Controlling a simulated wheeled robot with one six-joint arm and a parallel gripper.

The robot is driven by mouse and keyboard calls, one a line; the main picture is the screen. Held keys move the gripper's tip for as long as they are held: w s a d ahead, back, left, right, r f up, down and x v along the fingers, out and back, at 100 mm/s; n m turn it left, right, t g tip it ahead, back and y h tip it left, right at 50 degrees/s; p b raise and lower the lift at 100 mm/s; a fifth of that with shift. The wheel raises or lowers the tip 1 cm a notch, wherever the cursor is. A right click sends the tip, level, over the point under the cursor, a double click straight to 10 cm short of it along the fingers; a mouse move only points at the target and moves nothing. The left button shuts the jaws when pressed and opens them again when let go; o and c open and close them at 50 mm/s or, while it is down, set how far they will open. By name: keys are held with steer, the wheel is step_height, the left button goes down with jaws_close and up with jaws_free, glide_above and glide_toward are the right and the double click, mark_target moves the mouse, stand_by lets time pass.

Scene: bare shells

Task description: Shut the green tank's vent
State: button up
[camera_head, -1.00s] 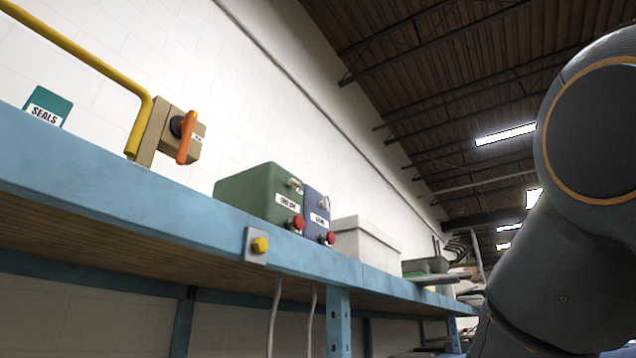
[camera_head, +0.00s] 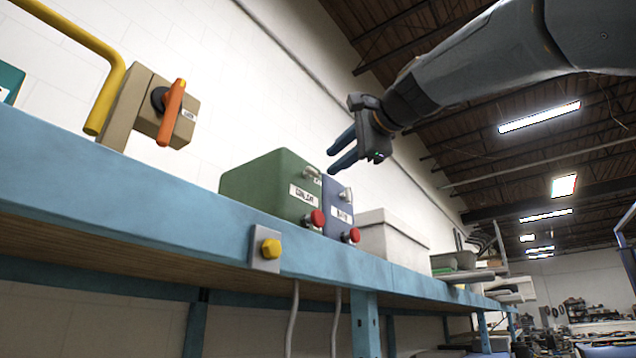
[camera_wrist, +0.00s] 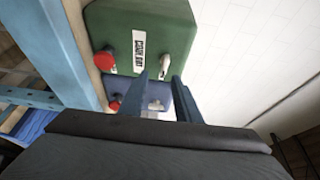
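The green tank (camera_head: 262,186) stands on the blue shelf with a white label, a red knob (camera_head: 316,218) low on its front and a small metal lever (camera_head: 311,173) near its top. In the wrist view the green tank (camera_wrist: 128,22) shows its red knob (camera_wrist: 104,60) and metal lever (camera_wrist: 164,66). A blue tank (camera_head: 338,203) with the same fittings stands right beside it. My gripper (camera_head: 342,152) is open and empty, its two fingers apart, above and in front of the tanks. Which fitting is the vent I cannot tell.
The blue shelf edge (camera_head: 150,190) runs along the front, with a yellow button (camera_head: 270,249) on it. An orange-handled switch box (camera_head: 172,112) and yellow pipe stand at left. A pale lidded box (camera_head: 392,238) stands right of the tanks.

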mark_target(315, 171)
steer(key=p+x, duration=0.1)
steer(key=x, duration=0.1)
steer(key=p+x, duration=0.1)
steer(key=x, duration=0.2)
steer(key=r+p+x, duration=0.1)
steer(key=x, duration=0.1)
steer(key=shift+w+a+p, duration=0.1)
steer(key=shift+a+p, duration=0.2)
steer(key=shift+p, duration=0.05)
steer(key=shift+f, duration=0.1)
jaws_close()
